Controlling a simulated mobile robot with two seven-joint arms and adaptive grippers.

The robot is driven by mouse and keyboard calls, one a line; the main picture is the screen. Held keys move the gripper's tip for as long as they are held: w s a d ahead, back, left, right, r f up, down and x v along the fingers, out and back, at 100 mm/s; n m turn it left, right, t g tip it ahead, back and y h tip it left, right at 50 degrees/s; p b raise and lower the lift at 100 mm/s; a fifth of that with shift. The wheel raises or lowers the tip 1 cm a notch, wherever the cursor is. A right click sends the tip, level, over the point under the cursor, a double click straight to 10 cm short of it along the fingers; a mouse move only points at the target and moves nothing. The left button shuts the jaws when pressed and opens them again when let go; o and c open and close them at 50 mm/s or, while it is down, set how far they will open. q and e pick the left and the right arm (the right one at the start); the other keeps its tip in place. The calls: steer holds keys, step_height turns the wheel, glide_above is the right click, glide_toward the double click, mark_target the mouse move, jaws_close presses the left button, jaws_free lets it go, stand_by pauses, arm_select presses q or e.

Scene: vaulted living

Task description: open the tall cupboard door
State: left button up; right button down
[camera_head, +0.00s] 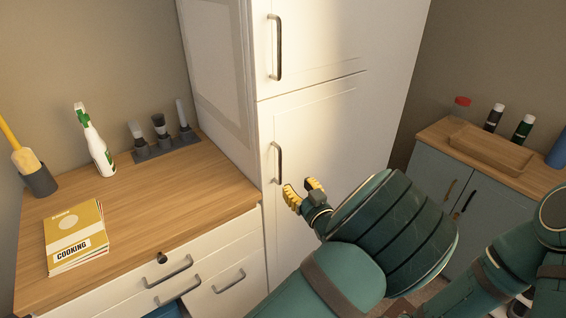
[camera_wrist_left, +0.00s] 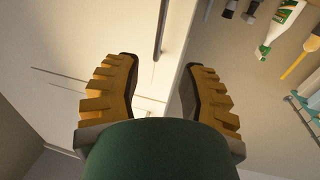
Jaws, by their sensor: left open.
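The tall white cupboard (camera_head: 320,135) stands in the middle of the head view with an upper and a lower door, both shut. The lower door has a dark upright bar handle (camera_head: 278,163) near its left edge; the upper door has a similar handle (camera_head: 274,47). My left gripper (camera_head: 301,189), with yellow fingers, is open just right of and below the lower handle, apart from it. In the left wrist view, a dark bar handle (camera_wrist_left: 161,28) shows beyond the open, empty fingers (camera_wrist_left: 161,62), in line with the gap between them. My right gripper is not in view.
A wooden counter (camera_head: 150,205) at left holds a cookbook (camera_head: 75,238), a spray bottle (camera_head: 95,140) and a brush in a dark holder (camera_head: 38,180). A drawer below it looks partly open (camera_head: 180,292). A low cabinet (camera_head: 433,165) with a wooden tray (camera_head: 490,147) and bottles stands at right.

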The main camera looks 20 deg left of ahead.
arm_select(q)
steer(key=b, duration=0.1)
glide_above(280, 182)
steer(key=shift+w+a+f, duration=0.1)
steer(key=shift+w, duration=0.2)
jaws_close()
